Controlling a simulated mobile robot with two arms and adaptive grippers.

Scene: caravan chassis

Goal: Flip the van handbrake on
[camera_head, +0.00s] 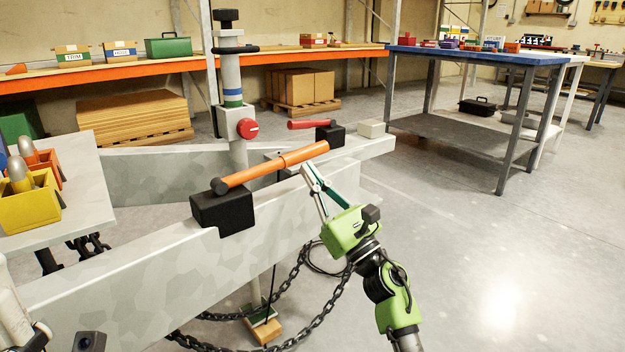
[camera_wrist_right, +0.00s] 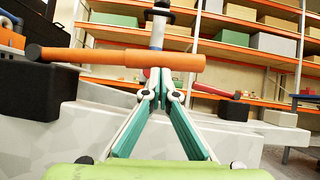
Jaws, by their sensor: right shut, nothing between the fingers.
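The handbrake lever, an orange bar (camera_head: 275,166), rises slightly to the right from a black block (camera_head: 222,210) on the near pale chassis rail. In the right wrist view the orange bar (camera_wrist_right: 125,58) crosses almost level above the fingers. My right gripper (camera_head: 308,168) is shut and empty, its tips just below the bar's outer half. The tips also show close under the bar in the right wrist view (camera_wrist_right: 160,95); I cannot tell whether they touch it. My left gripper is not in view.
A red lever (camera_head: 308,124) with a black block (camera_head: 330,134) sits behind the orange bar. A post with a red knob (camera_head: 247,129) stands behind the near rail. A chain (camera_head: 315,315) hangs below. A blue-topped table (camera_head: 475,54) stands at right; the floor before it is clear.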

